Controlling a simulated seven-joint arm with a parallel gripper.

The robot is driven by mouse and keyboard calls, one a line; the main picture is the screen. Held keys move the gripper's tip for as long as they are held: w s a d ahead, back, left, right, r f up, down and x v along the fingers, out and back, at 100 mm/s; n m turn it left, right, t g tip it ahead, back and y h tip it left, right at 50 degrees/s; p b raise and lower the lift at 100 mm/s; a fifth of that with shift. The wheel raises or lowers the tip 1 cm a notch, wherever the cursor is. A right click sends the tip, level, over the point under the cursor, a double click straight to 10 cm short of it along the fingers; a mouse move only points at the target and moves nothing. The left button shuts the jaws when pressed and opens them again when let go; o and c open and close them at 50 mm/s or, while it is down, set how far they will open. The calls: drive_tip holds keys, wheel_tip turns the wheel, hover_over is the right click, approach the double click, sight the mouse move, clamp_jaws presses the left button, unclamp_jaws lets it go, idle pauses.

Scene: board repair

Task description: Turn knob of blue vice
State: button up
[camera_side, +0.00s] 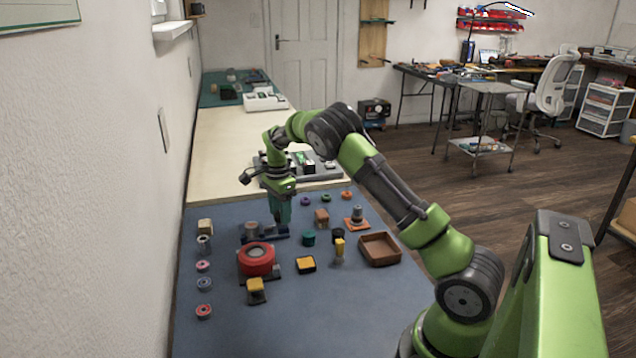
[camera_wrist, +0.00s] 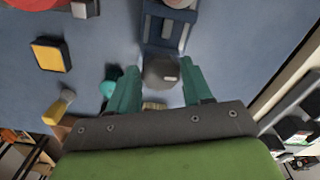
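The blue vice (camera_wrist: 153,32) shows in the wrist view as a dark blue body with grey rails, running up to the top edge. Its grey, rounded knob (camera_wrist: 161,71) is at the near end. My gripper (camera_wrist: 158,82) has two teal fingers, one on each side of the knob. The fingers are apart, and a narrow gap shows at the left one; contact at the right one is unclear. In the side view, my gripper (camera_side: 281,221) points down at the right end of the vice (camera_side: 262,238). The fingers hide the knob there.
A red round fixture (camera_side: 256,259) stands in front of the vice. A teal knob (camera_side: 308,239), a yellow-topped block (camera_side: 306,265) and a brown tray (camera_side: 380,250) lie to the right. Several small rings and spools line the left edge. The blue mat (camera_side: 330,315) is clear at the front.

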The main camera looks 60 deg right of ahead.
drive_tip(key=o, duration=0.3)
drive_tip(key=shift+o, duration=0.2)
wheel_tip(320, 180, up, 17)
idle(0.4)
